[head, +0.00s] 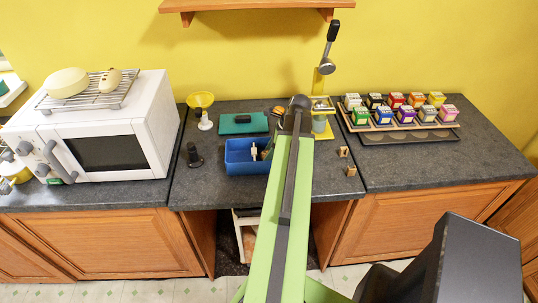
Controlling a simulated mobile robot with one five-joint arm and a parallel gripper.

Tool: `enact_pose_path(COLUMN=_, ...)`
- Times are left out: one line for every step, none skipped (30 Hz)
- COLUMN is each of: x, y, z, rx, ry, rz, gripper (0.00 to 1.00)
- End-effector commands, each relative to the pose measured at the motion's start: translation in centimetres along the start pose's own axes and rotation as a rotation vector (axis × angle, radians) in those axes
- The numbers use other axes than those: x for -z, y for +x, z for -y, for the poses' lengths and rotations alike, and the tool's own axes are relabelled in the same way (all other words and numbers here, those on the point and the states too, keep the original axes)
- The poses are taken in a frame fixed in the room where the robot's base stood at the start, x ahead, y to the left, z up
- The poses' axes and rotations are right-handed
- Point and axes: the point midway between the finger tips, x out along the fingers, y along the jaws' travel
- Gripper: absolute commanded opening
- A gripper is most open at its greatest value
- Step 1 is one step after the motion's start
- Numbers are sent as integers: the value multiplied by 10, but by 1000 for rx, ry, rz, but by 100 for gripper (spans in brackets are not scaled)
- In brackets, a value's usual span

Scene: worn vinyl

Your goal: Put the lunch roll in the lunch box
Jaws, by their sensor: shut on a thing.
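The lunch box is an open blue box (236,168) on the middle counter, just left of my arm. A small white thing (254,151) stands in it. A teal lid-like slab (235,124) lies behind it. A small orange-brown rounded thing (278,110), which looks like the lunch roll, shows at the left edge of my arm's far end, partly hidden. My gripper (281,122) is at that far end, behind and right of the box, mostly hidden behind my arm. Its fingers and their hold on the roll cannot be made out clearly.
A white microwave (105,150) stands left with a wire rack (90,97) and pale food-like things on top. A yellow funnel-like thing (201,100) and a black stopper (194,155) stand left of the box. A lever press (322,120) and a rack of small boxes (400,138) are right.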

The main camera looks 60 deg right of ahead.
Motion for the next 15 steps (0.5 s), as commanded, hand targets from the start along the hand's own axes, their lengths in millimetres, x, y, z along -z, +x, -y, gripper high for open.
enact_pose_path(x=1, y=3, z=0, rx=0, ry=0, rz=0, gripper=9)
enact_pose_path(x=1, y=3, z=0, rx=0, ry=0, rz=0, gripper=50)
enact_pose_path(x=1, y=2, z=0, rx=0, ry=0, rz=0, gripper=56)
enact_pose_path(x=1, y=2, z=0, rx=0, ry=0, rz=0, gripper=59)
enact_pose_path(x=1, y=2, z=0, rx=0, ry=0, rz=0, gripper=63)
enact_pose_path(x=1, y=2, z=0, rx=0, ry=0, rz=0, gripper=69)
enact_pose_path(x=1, y=2, z=0, rx=0, ry=0, rz=0, gripper=71)
enact_pose_path(x=1, y=2, z=0, rx=0, ry=0, rz=0, gripper=71)
enact_pose_path(x=1, y=2, z=0, rx=0, ry=0, rz=0, gripper=71)
enact_pose_path(x=1, y=2, z=0, rx=0, ry=0, rz=0, gripper=71)
enact_pose_path(x=1, y=2, z=0, rx=0, ry=0, rz=0, gripper=71)
enact_pose_path(x=1, y=2, z=0, rx=0, ry=0, rz=0, gripper=71)
enact_pose_path(x=1, y=2, z=0, rx=0, ry=0, rz=0, gripper=71)
enact_pose_path(x=1, y=2, z=0, rx=0, ry=0, rz=0, gripper=71)
enact_pose_path(x=0, y=2, z=0, rx=0, ry=0, rz=0, gripper=71)
